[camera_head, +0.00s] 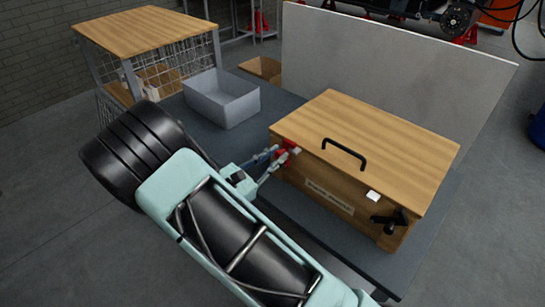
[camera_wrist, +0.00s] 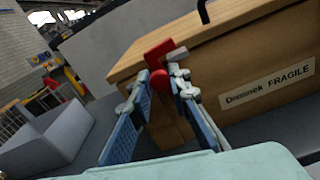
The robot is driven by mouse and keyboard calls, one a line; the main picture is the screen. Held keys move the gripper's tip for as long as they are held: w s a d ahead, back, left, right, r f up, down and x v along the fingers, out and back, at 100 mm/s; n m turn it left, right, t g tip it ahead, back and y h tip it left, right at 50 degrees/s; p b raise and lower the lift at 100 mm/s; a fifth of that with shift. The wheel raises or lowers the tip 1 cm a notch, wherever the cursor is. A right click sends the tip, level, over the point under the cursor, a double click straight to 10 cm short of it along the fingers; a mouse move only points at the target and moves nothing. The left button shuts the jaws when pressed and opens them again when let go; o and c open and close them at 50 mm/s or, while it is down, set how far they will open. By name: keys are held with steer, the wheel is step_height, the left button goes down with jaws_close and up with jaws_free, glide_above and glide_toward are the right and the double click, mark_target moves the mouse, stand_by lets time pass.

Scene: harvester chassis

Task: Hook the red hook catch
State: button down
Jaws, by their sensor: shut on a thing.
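The red hook catch (camera_wrist: 159,50) sits at the front left end of the wooden box (camera_wrist: 225,58), near the lid edge, with a round red knob (camera_wrist: 159,78) below its upper part. In the head view the red catch (camera_head: 289,147) shows just past my fingertips. My gripper (camera_head: 274,161) is at the box's front left corner, its fingers on either side of the red knob. In the wrist view my gripper (camera_wrist: 161,82) is shut on the red catch part. The fingers hide part of the catch, so I cannot tell whether the hook is engaged.
The box has a black lid handle (camera_head: 344,153) and a black latch (camera_head: 390,220) at its front right. A grey bin (camera_head: 222,101) stands left of the box on the dark table. A grey panel (camera_head: 390,65) rises behind.

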steer(key=shift+s+d+m, duration=0.2)
steer(key=shift+s+m, duration=0.05)
steer(key=shift+m, duration=0.45)
steer(key=c, duration=1.8)
jaws_free()
steer(key=shift+c, duration=0.2)
steer(key=shift+s, duration=0.1)
steer(key=v, duration=1.2)
steer(key=shift+d+r, duration=0.1)
